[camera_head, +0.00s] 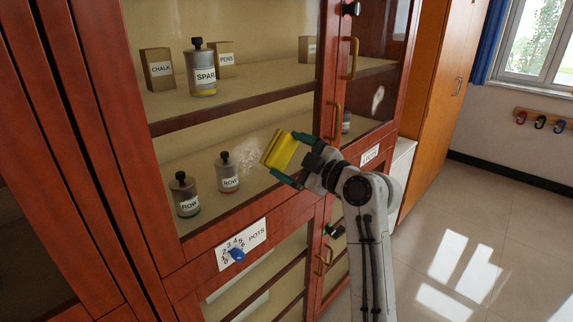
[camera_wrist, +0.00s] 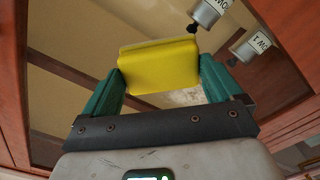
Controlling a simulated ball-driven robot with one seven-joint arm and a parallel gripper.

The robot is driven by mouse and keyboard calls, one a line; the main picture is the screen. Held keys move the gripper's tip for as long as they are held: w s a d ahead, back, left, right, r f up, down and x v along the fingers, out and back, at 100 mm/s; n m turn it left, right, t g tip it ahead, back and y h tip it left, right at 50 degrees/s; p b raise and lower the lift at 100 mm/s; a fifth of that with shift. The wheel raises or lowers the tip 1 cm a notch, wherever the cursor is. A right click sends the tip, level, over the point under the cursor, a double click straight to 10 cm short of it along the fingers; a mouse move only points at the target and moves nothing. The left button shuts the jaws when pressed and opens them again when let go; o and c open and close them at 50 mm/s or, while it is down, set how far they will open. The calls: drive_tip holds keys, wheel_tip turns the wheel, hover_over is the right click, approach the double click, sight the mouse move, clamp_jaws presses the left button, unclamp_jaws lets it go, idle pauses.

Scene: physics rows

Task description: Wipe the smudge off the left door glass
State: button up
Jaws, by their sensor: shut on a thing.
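My gripper (camera_head: 287,155) is shut on a yellow sponge (camera_head: 279,149), with a green finger on either side. The sponge also fills the gap between the fingers in the wrist view (camera_wrist: 158,66). The left door glass (camera_head: 235,120) is in front of the shelves. A pale, speckled smudge (camera_head: 255,155) shows on it just left of the sponge. In the wrist view part of the smudge (camera_wrist: 186,97) shows below the sponge, between the fingers. The sponge is at or close to the glass; I cannot tell whether it touches.
Behind the glass stand labelled bottles (camera_head: 228,172) and boxes (camera_head: 157,69). Yellow handles (camera_head: 350,58) stick out on the door frames right of the glass. Another whitish mark (camera_head: 377,98) is on the right door. Floor at right is clear.

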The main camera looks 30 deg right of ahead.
drive_tip(key=shift+w+d+b, duration=0.1)
drive_tip(key=shift+d+b, duration=0.2)
drive_tip(key=shift+d, duration=0.15)
